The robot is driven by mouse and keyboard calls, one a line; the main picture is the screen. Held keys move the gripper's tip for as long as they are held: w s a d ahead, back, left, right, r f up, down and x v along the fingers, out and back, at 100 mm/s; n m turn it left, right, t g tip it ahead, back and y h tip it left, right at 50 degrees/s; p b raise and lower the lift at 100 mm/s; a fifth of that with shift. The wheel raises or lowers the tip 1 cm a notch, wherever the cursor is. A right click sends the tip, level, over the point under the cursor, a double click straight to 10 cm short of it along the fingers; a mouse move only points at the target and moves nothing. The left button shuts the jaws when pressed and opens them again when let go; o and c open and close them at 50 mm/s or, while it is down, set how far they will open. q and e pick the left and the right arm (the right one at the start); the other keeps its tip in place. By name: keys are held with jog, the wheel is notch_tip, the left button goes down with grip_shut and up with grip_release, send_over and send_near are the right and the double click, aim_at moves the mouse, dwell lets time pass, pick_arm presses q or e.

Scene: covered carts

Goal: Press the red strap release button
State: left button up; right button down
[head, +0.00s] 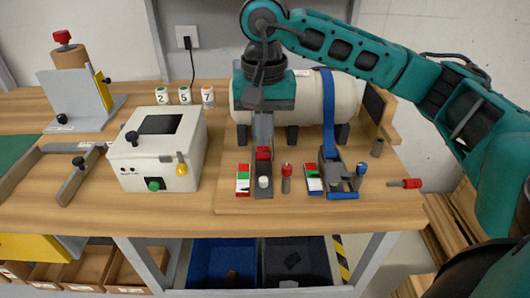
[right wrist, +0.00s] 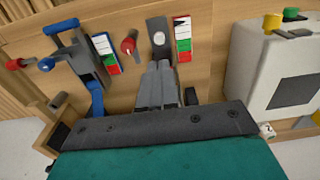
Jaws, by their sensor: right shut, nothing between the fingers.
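My right gripper (head: 263,143) points down over a dark buckle plate (head: 264,182) at the front of the white cylinder (head: 300,102). Its fingers are shut and empty. A red button (head: 263,154) shows right at the fingertips in the head view; I cannot tell whether they touch it. In the right wrist view the shut fingers (right wrist: 160,68) reach the near end of the plate (right wrist: 158,24), and the red button is hidden. The plate also carries a white round knob (head: 263,181). My left gripper is not in view.
A red-topped peg (head: 286,170) stands just right of the plate. Beyond it are a blue strap (head: 328,105) and its blue-handled ratchet (head: 343,195). A white box (head: 158,150) stands to the left. A red-ended pin (head: 405,184) is at the right edge.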

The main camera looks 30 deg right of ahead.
notch_tip(320, 180, up, 4)
jog(key=shift+d+f, duration=0.1)
jog(key=shift+f, duration=0.05)
dwell(0.6)
